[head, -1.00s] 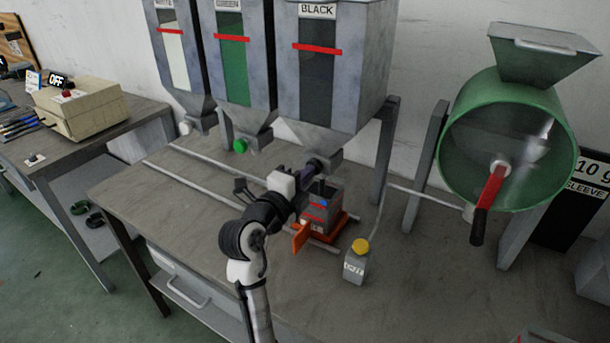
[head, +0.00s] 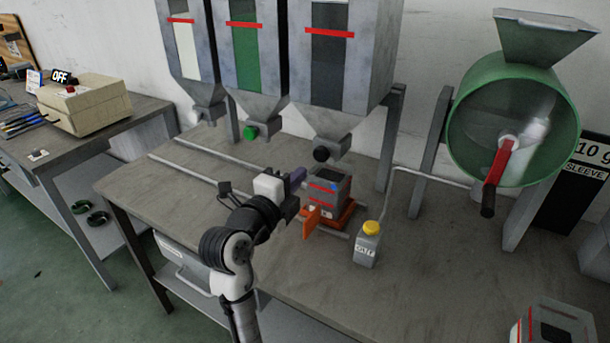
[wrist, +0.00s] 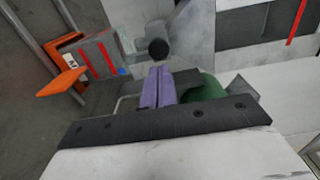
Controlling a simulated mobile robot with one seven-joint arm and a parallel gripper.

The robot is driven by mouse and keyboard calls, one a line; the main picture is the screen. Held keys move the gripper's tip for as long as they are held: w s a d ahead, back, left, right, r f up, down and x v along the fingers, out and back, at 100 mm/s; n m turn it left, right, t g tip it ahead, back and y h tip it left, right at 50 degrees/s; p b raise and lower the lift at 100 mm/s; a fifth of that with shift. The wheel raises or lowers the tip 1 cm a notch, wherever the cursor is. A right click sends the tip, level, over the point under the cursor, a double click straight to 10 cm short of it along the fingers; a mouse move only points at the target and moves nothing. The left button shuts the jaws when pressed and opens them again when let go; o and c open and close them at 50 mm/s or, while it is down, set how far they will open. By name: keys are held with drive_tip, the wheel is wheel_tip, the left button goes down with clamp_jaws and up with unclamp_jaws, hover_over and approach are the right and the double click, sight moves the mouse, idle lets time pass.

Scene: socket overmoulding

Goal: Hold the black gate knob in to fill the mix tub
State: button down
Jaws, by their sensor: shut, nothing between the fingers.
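The black gate knob (head: 321,154) sticks out at the foot of the hopper labelled black (head: 330,60). In the wrist view the knob (wrist: 158,50) is just beyond my fingertips, with a gap visible in the head view. My gripper (head: 297,176) is shut and empty, its purple fingers (wrist: 158,85) together, left of the knob. The grey mix tub (head: 322,195) with red lines stands upright on an orange carriage (head: 338,219) below the black hopper's spout. I cannot make out what is in the tub. It also shows in the wrist view (wrist: 100,58).
Hoppers with a white knob and a green knob (head: 250,132) stand to the left. A grey bottle with a yellow cap (head: 368,243) stands right of the carriage. Rails (head: 195,175) run along the bench. A green drum (head: 515,120) with a red crank is at the right.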

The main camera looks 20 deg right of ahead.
drive_tip(key=shift+b+v, duration=0.6)
drive_tip(key=shift+v, duration=2.15)
